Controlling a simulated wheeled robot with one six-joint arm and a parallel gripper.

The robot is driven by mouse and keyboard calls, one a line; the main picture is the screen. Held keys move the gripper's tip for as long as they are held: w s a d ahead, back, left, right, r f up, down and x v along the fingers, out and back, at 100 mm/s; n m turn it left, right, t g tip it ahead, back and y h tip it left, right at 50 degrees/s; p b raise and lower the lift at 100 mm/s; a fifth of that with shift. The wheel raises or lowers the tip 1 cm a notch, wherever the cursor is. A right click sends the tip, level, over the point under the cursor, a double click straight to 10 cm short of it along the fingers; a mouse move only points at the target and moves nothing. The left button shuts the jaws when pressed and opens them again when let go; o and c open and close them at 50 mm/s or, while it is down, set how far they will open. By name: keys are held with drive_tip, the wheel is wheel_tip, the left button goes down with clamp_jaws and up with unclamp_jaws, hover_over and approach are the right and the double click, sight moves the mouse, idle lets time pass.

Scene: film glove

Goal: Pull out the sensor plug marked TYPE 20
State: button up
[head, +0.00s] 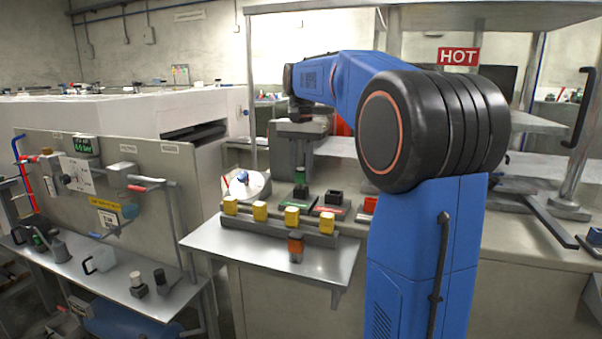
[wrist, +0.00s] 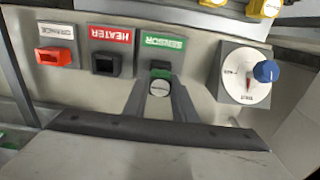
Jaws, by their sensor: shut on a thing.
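A plug with a green body and a pale round top (wrist: 160,88) sits between the two fingers of my gripper (wrist: 158,100) in the wrist view. My gripper is shut on it. The plug is over the black socket on the plate labelled SENSOR (wrist: 162,42); I cannot tell whether it is still seated or clear. The TYPE 20 marking is not readable. In the head view my gripper (head: 302,158) hangs down with the green of the plug (head: 300,176) just above the SENSOR plate's black socket (head: 301,190).
Beside it are a red-labelled HEATER socket (wrist: 107,64) and an orange-red socket (wrist: 54,57). A white dial with a blue knob (wrist: 240,86) stands close on the other side. A rack of several yellow-topped plugs (head: 292,216) and an orange-topped cylinder (head: 296,247) are in front.

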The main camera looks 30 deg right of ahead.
sight(301, 169)
drive_tip(key=shift+r, duration=2.05)
drive_tip(key=shift+r, duration=0.1)
drive_tip(key=shift+r, duration=1.45)
